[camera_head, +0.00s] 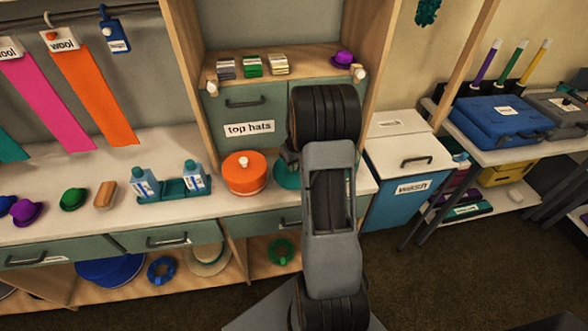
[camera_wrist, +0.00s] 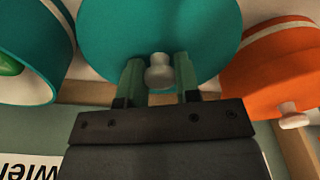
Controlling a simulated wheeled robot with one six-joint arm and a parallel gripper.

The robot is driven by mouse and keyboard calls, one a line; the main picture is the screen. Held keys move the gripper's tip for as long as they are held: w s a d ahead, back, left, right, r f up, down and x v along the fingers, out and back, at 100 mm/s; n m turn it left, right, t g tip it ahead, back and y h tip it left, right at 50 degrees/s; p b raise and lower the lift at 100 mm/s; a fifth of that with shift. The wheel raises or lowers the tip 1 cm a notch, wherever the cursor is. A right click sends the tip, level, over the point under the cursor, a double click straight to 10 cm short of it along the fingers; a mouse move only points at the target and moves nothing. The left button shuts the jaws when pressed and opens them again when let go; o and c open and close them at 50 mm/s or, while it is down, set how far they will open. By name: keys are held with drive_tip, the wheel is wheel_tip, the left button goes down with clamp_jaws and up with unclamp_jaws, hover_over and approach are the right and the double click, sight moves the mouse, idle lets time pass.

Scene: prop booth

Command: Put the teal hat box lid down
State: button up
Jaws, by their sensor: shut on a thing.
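The teal hat box lid (camera_wrist: 160,28) fills the top middle of the wrist view, its round face and white knob (camera_wrist: 159,72) towards me. My gripper (camera_wrist: 159,78) is shut on the knob, one green finger on each side. A teal hat box (camera_wrist: 38,28) stands apart at the left of the wrist view, open, with something green inside. In the head view my arm hides most of the gripper. A teal round edge (camera_head: 285,178) shows beside the arm on the counter; I cannot tell if it is lid or box. Whether the lid touches a surface is unclear.
An orange hat box (camera_head: 245,175) with a white knob stands close by, also right in the wrist view (camera_wrist: 270,75). Left of it is a teal caddy (camera_head: 172,190) with bottles. A shelf (camera_head: 300,66) with small items is behind. A blue bin (camera_head: 405,178) stands right.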

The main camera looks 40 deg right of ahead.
drive_tip(key=shift+w+d+f, duration=0.1)
drive_tip(key=shift+w+f, duration=0.25)
drive_tip(key=shift+f, duration=0.1)
drive_tip(key=shift+d+f, duration=0.1)
drive_tip(key=shift+f, duration=1.55)
drive_tip(key=shift+f, duration=0.2)
drive_tip(key=o, duration=0.9)
drive_tip(key=shift+r, duration=0.1)
